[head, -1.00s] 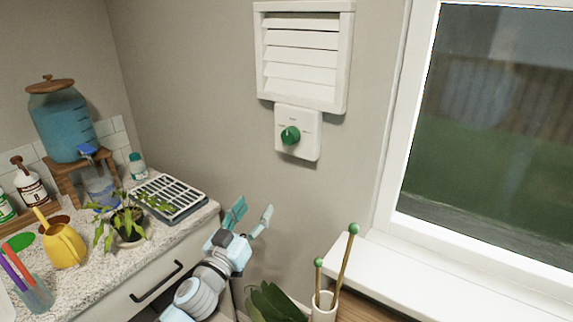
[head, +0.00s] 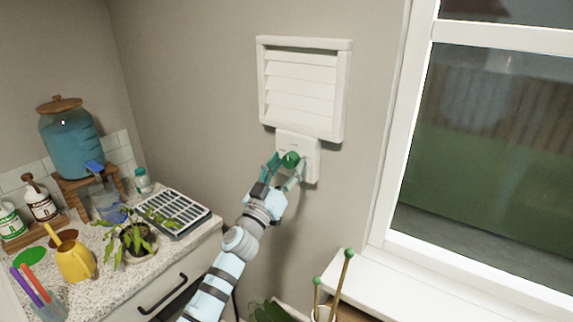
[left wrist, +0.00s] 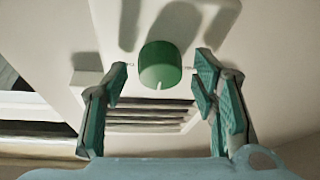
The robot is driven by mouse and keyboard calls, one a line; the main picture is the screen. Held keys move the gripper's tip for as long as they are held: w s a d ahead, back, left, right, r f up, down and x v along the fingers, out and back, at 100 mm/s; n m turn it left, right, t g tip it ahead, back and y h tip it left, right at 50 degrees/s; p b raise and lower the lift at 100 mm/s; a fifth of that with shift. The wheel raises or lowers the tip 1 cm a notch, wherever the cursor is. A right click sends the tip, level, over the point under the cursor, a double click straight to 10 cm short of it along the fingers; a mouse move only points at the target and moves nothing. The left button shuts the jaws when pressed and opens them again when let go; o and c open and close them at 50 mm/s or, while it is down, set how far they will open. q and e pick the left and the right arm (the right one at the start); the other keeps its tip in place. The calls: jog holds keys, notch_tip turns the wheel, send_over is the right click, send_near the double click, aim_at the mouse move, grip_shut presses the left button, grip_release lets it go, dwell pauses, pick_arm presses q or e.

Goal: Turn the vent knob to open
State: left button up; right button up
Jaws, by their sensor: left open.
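The green vent knob (head: 291,159) sits on a white plate (head: 312,165) under the louvred vent (head: 303,88) on the wall. In the left wrist view the knob (left wrist: 160,65) shows a pale mark on its edge that points toward the bottom of the picture. My left gripper (head: 286,171) is at the knob, with its teal fingers open. In the left wrist view its fingers (left wrist: 160,88) stand to either side of the knob, with gaps between. The vent slats look shut in the head view. My right gripper is not in view.
A counter at left holds a water dispenser (head: 72,138), a yellow watering can (head: 75,262), a potted plant (head: 137,240) and a drying tray (head: 173,213). A window (head: 490,150) is at right. A holder with green-tipped sticks (head: 345,268) stands below it.

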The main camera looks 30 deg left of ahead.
pick_arm(q)
jog(key=c, duration=1.1)
jog(key=shift+c, duration=0.2)
jog(key=shift+m+h, duration=0.4)
jog(key=shift+m, duration=0.3)
jog(key=shift+a+m+h, duration=0.1)
jog(key=shift+m+h, duration=0.3)
jog(key=shift+m, duration=0.5)
jog(key=m+h+p, duration=0.1)
jog(key=m+h, duration=0.1)
jog(key=m, duration=0.1)
jog(key=shift+m, duration=0.4)
jog(key=m+g+h+p, duration=0.1)
jog(key=m, duration=0.3)
jog(key=m+g+h+p, duration=0.1)
jog(key=m+h, duration=0.1)
jog(key=m, duration=0.1)
jog(key=shift+a+r+m+h+p, duration=0.2)
jog(key=shift+m+h+p, duration=0.1)
jog(key=shift+m+p, duration=0.1)
jog(key=shift+m+g+h+p, duration=0.4)
jog(key=shift+m+g, duration=0.1)
jog(key=shift+m, duration=0.75)
jog(key=shift+m+g+h+p, duration=0.3)
jog(key=shift+m+g+p, duration=0.15)
jog(key=shift+m, duration=0.8)
jog(key=shift+f, duration=0.1)
